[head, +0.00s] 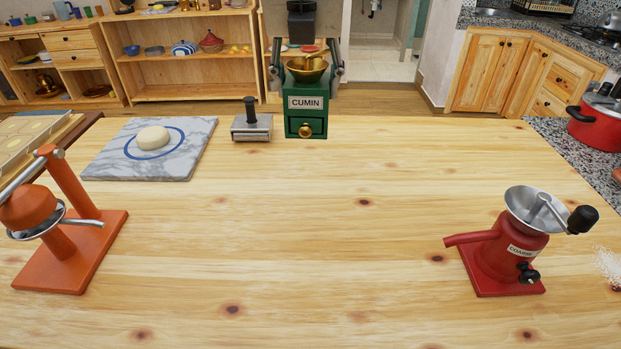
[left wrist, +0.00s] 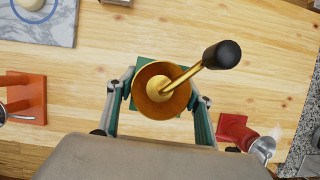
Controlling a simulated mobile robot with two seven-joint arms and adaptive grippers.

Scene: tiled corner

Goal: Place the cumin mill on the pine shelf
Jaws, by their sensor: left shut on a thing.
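The cumin mill (head: 306,122) is a green box with a CUMIN label, a small brass drawer knob and a brass bowl on top. It is upright at the far side of the table in the head view; I cannot tell whether its base touches the wood. My left gripper (head: 306,72) is shut on it, one finger on each side. In the left wrist view the mill's brass bowl (left wrist: 160,92) and black-knobbed crank lie between the fingers (left wrist: 158,100). Pine shelf units stand behind, one with open shelves (head: 190,94). My right gripper is not in view.
On the table (head: 320,230) are a marble board (head: 110,165) with dough, a metal press (head: 252,128), an orange juicer (head: 70,255) and a red mill (head: 497,258). A red pot (head: 595,128) stands at the right. The table's middle is clear.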

